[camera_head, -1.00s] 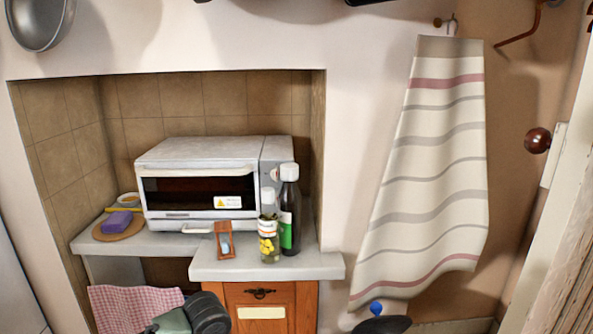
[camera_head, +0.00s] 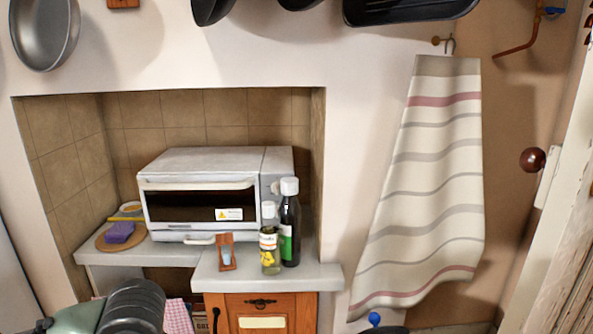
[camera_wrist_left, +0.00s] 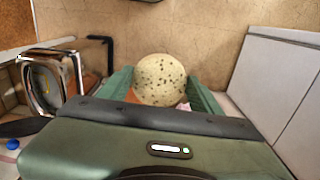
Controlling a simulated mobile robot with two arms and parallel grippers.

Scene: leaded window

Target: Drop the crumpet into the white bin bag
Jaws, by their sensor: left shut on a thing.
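The crumpet (camera_wrist_left: 160,80) is a round, pale disc with dark specks. In the left wrist view it sits between the two green fingers of my left gripper (camera_wrist_left: 159,82), which is shut on it. In the head view part of my left arm shows at the bottom left, but its fingers and the crumpet are out of sight. My right gripper is not in view. I cannot make out a white bin bag in either view.
A toaster oven (camera_head: 200,190) stands in the alcove. Bottles (camera_head: 290,222) and an hourglass (camera_head: 226,252) stand on the counter (camera_head: 312,278). A striped towel (camera_head: 425,180) hangs right. A chrome appliance (camera_wrist_left: 48,75) is left of the crumpet in the wrist view.

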